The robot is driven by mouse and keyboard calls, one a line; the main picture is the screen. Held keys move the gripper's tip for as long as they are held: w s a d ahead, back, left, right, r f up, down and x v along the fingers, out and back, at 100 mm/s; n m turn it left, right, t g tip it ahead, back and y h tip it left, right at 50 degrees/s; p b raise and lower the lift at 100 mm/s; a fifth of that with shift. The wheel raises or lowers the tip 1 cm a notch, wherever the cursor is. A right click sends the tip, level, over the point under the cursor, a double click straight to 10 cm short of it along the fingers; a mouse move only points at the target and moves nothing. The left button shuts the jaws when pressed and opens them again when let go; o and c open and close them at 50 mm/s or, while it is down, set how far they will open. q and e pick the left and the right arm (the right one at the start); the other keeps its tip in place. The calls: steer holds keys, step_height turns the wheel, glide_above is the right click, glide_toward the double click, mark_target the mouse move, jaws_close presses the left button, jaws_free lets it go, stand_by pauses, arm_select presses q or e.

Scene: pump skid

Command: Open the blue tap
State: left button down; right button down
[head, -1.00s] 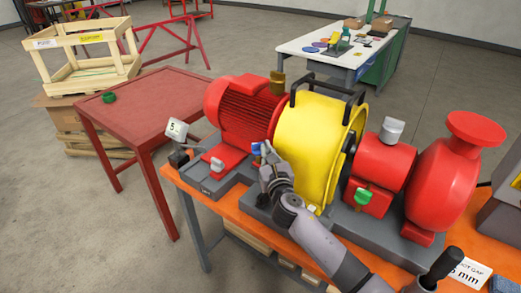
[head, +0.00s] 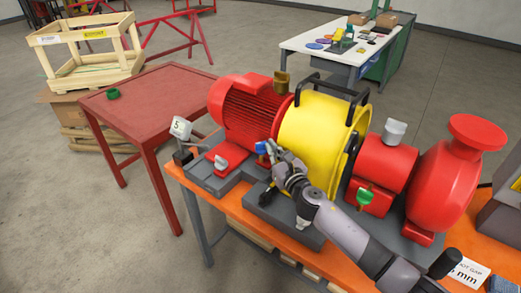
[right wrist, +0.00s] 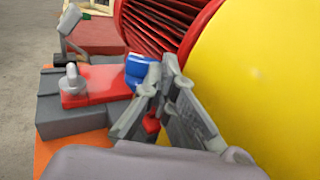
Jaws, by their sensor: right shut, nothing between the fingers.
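The blue tap (head: 262,147) sits low on the pump skid, between the red finned motor and the yellow guard. In the right wrist view the blue tap (right wrist: 138,68) shows just left of my fingertips, with its lower part hidden behind them. My right gripper (head: 272,148) is shut and empty, right beside the tap's blue handle. In the right wrist view its fingers (right wrist: 161,70) come together at the tips next to the blue handle; I cannot tell if they touch it. My left gripper is not in view.
The yellow guard (head: 315,135) stands close to the right of my gripper, and the red motor (head: 243,108) is behind it. A green tap (head: 364,197) and a brass-coloured tap (head: 282,84) are nearby. A red table (head: 150,90) stands at left.

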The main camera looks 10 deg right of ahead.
steer(key=shift+w+d, duration=0.45)
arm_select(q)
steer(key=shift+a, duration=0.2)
arm_select(e)
steer(key=shift+s+a, duration=0.1)
stand_by(0.4)
